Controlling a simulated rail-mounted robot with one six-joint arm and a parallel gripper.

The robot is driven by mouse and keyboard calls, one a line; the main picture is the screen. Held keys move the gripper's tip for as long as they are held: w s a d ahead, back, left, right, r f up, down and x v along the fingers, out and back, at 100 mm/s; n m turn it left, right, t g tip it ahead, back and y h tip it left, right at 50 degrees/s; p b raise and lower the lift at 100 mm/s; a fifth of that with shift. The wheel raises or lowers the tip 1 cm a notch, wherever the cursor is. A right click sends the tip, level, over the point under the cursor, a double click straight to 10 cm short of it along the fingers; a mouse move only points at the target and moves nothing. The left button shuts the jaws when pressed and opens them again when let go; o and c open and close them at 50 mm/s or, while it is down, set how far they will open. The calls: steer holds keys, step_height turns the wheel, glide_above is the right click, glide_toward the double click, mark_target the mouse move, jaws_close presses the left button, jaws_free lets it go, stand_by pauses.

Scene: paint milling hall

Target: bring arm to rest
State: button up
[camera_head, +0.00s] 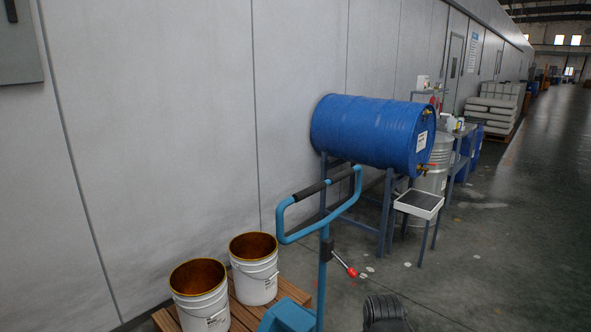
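My gripper does not show in the head view, so I cannot see its fingers or whether it holds anything. No part of my arm can be made out for certain.
Two open white buckets (254,284) (203,309) stand on a wooden pallet (290,291) by the grey wall. A blue pallet-truck handle (283,222) rises before them. A blue drum (360,131) lies on a stand (387,212) beside a small tray table (419,203). The right floor is clear.

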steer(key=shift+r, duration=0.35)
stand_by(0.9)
